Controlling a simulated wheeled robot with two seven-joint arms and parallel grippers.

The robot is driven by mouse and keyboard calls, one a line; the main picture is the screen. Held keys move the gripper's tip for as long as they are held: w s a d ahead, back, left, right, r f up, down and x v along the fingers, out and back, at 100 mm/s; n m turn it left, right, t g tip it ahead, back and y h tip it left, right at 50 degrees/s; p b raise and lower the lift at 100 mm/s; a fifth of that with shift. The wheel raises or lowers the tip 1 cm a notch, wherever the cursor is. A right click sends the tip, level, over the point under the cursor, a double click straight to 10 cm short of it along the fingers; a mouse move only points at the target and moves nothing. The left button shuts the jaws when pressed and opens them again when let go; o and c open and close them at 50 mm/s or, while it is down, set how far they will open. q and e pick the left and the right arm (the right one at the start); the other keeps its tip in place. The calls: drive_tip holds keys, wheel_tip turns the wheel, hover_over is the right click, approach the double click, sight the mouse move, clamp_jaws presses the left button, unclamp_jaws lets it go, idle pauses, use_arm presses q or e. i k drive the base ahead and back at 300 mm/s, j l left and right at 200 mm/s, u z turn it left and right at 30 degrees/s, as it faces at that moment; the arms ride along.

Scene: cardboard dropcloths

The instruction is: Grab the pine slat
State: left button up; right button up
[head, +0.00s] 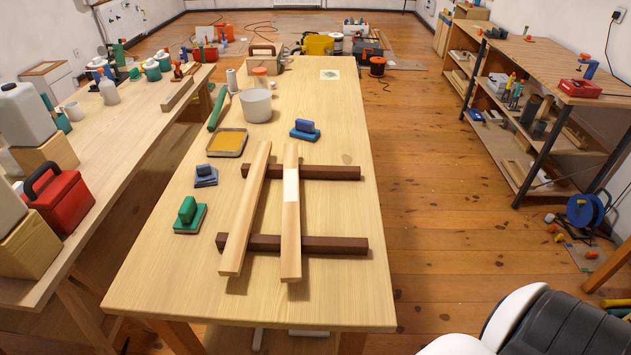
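Two long pale wooden slats lie side by side on the worktable in the head view. The left slat (246,208) is slightly slanted and plain. The right slat (291,225) runs nearly straight away from me and has a lighter cream patch partway along. I cannot tell from looks alone which one is the pine slat. Both rest across two dark brown bars, a far bar (330,173) and a near bar (335,244), which lift them off the tabletop.
The worktable (345,300) is clear to the right of the slats and along its near edge. A green-handled block (189,212), a grey-blue block (206,176), a blue block (304,131), a yellow-filled tray (227,142) and a white pot (256,105) stand left of and beyond them.

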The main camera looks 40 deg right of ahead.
sight(291, 266)
drive_tip(key=z, duration=0.95)
